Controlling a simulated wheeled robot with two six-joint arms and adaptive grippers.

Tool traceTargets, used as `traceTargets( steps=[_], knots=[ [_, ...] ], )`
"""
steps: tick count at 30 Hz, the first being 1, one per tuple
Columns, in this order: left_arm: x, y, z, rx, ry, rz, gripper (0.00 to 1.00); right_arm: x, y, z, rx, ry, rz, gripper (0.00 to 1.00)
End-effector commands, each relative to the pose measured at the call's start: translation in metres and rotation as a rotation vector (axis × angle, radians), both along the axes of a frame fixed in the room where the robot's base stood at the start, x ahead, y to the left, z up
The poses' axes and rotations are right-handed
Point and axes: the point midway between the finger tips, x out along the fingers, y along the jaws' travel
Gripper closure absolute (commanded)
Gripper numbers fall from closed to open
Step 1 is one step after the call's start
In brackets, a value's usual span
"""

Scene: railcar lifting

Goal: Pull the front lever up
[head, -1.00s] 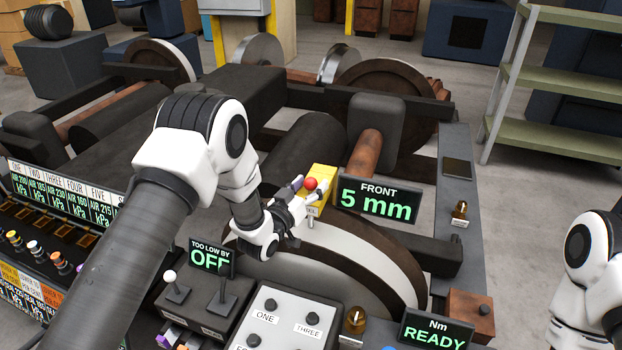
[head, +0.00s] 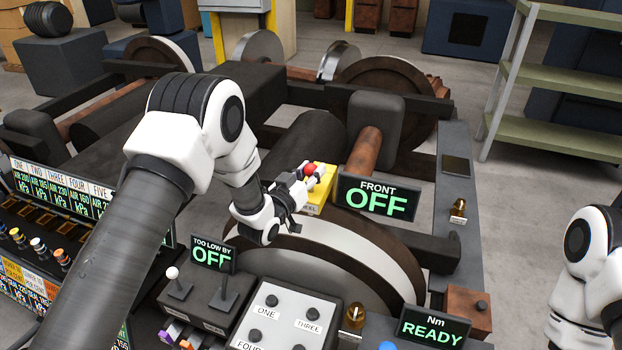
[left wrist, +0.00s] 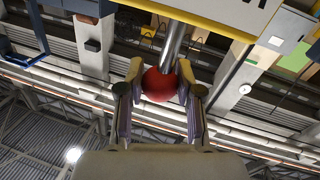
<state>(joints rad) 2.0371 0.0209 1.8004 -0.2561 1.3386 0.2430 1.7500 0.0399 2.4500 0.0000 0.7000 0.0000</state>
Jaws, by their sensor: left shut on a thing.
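The lever has a red ball knob (head: 311,168) on a yellow box (head: 319,196) above the near wheel. My left gripper (head: 308,176) is at the knob. In the left wrist view the red knob (left wrist: 160,84) sits between the two fingertips, with its metal rod running up to the yellow box. My left gripper (left wrist: 160,88) is shut on the knob. The black FRONT display (head: 377,197) beside the box reads OFF in green. My right arm shows at the right edge; its gripper is out of view.
A TOO LOW BY display (head: 213,252) reads OFF, behind two small levers. A grey button panel (head: 285,318) and an Nm display (head: 433,326) reading READY stand in front. A dark wheel (head: 350,250) lies below the lever. Green shelves (head: 560,75) stand at the right.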

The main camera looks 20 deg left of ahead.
Motion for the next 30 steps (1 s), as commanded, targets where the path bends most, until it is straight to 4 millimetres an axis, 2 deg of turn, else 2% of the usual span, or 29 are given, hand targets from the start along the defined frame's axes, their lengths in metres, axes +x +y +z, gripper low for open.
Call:
traceTargets(
  steps=[1, 9, 10, 11, 12, 23, 26, 30],
  knots=[
    [0.000, 0.000, 0.007, -0.001, -0.004, 0.001, 1.00, 0.000, 0.000, 0.003, 0.000, 0.000, 0.000, 1.00],
    [0.001, 0.000, 0.009, -0.001, -0.009, 0.001, 1.00, 0.000, 0.000, 0.002, 0.000, 0.000, 0.000, 1.00],
    [0.001, 0.000, 0.009, -0.001, -0.009, 0.001, 0.55, 0.000, 0.000, 0.002, 0.000, 0.000, 0.000, 1.00],
    [0.001, 0.000, 0.009, -0.001, -0.009, 0.001, 0.44, 0.000, 0.000, 0.002, 0.000, 0.000, 0.000, 1.00],
    [0.001, 0.000, 0.009, -0.001, -0.008, 0.001, 0.39, 0.000, 0.000, 0.002, 0.000, 0.000, 0.000, 1.00],
    [-0.005, 0.002, 0.006, -0.001, -0.001, 0.001, 0.39, 0.000, 0.000, 0.001, 0.000, 0.000, 0.000, 1.00],
    [-0.020, 0.006, 0.005, -0.002, 0.001, 0.002, 0.39, 0.000, 0.000, 0.001, 0.000, 0.000, 0.000, 1.00],
    [-0.054, 0.014, 0.006, -0.003, 0.001, 0.003, 0.39, 0.000, 0.000, 0.001, 0.000, 0.000, 0.000, 1.00]
  ],
)
